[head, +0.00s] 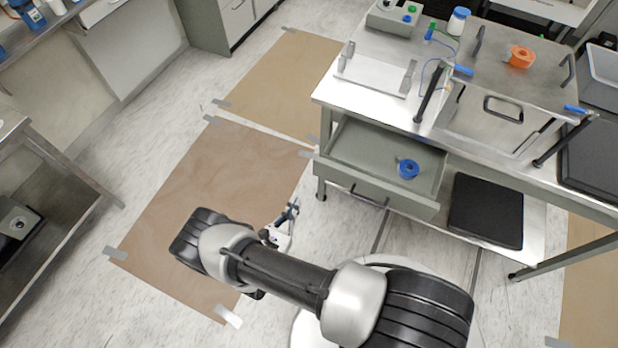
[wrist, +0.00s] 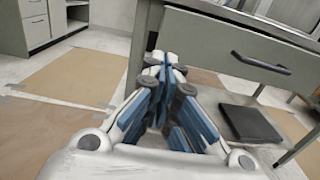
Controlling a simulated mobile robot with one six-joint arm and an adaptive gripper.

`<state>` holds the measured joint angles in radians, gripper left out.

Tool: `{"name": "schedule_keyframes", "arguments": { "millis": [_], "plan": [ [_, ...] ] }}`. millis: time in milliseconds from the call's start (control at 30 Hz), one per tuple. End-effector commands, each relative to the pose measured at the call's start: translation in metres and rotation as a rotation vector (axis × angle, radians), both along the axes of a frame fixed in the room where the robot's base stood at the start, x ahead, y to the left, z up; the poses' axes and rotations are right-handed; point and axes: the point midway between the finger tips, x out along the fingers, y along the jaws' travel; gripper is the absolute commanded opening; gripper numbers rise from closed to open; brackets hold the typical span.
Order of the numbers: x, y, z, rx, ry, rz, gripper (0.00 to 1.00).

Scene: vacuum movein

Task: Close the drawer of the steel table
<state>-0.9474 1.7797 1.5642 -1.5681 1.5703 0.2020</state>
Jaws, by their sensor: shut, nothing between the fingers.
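The steel table (head: 465,85) stands at the right in the head view. Its grey drawer (head: 372,192) is pulled out toward my arm, with a blue ring-shaped item (head: 408,169) inside. In the wrist view the drawer front (wrist: 235,48) with its dark bar handle (wrist: 261,64) fills the upper right. My gripper (head: 291,210) is in front of the drawer, to its left and apart from it in the head view. It also shows in the wrist view (wrist: 163,62), with its blue-padded fingers shut and empty, near the left end of the drawer front. Whether it touches the drawer cannot be told.
A black mat (head: 486,210) lies on the table's lower shelf. A table leg (wrist: 140,50) stands left of the drawer. Brown sheets (head: 205,200) taped to the floor leave open room at the left. An orange item (head: 521,56) and a steel lid (head: 497,118) are on the tabletop.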

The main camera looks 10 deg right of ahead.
Motion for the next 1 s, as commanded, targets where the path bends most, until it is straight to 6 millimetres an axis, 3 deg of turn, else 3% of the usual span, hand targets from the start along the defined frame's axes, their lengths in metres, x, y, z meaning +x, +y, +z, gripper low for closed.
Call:
{"name": "schedule_keyframes", "arguments": {
  "millis": [300,500,1000],
  "plan": [
    [0.056,-0.043,-0.001,0.0,-0.001,-0.009,0.0],
    [0.08,-0.06,0.0,0.002,-0.001,-0.006,0.0],
    [0.091,-0.067,0.001,0.0,0.0,-0.002,0.0]
  ]
}}
